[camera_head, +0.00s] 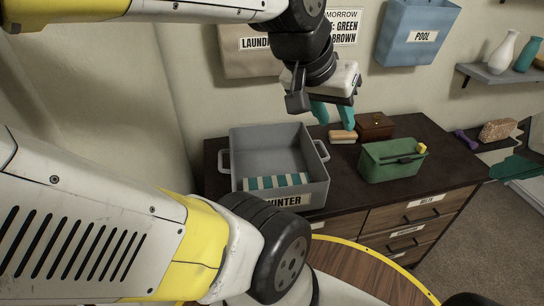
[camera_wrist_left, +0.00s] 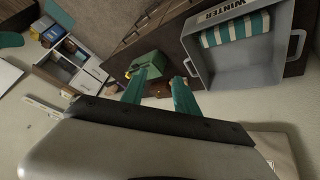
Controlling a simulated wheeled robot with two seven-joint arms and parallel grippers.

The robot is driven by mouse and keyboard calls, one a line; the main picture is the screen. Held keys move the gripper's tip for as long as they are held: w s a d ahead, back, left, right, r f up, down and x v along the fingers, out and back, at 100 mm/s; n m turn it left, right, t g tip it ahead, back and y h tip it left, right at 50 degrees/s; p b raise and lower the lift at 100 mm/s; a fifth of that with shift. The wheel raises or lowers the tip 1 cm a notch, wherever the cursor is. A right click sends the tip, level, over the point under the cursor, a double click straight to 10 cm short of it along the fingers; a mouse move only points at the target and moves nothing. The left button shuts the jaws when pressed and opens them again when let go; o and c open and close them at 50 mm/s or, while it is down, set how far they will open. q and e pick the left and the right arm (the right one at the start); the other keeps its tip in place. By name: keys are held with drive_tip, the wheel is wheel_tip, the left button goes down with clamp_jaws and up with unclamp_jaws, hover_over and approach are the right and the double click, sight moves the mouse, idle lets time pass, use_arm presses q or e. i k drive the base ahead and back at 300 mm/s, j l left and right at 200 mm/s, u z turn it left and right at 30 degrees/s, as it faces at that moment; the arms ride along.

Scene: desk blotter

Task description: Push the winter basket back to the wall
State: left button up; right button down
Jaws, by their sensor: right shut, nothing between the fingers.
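The winter basket (camera_head: 270,137) is a grey open bin with side handles and a front label partly hidden by my arm. It stands at the left end of the dark dresser top with a striped teal and white cloth (camera_head: 275,182) inside. The basket also shows at the upper right of the left wrist view (camera_wrist_left: 245,83). The wall (camera_head: 215,80) rises behind it. My left gripper (camera_head: 335,120) is open and empty, above the dresser to the right of the basket. Its two teal fingers stand apart in the left wrist view (camera_wrist_left: 166,78).
A green box (camera_head: 390,162) stands right of the basket. A brush (camera_head: 343,137) and a small brown box (camera_head: 375,124) lie behind it. Wall pockets (camera_head: 418,35) and a shelf (camera_head: 495,77) hang above. My arm covers the lower left.

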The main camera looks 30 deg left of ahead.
sight(257, 151)
drive_tip(key=u, duration=1.2)
drive_tip(key=k+u, duration=0.1)
drive_tip(key=k, duration=0.5)
drive_tip(key=k+j, duration=0.1)
drive_tip(key=j, duration=0.15)
drive_tip(key=j+u, duration=0.1)
drive_tip(key=k+j+u, duration=0.1)
drive_tip(key=i+z, duration=0.15)
drive_tip(key=i, duration=0.4)
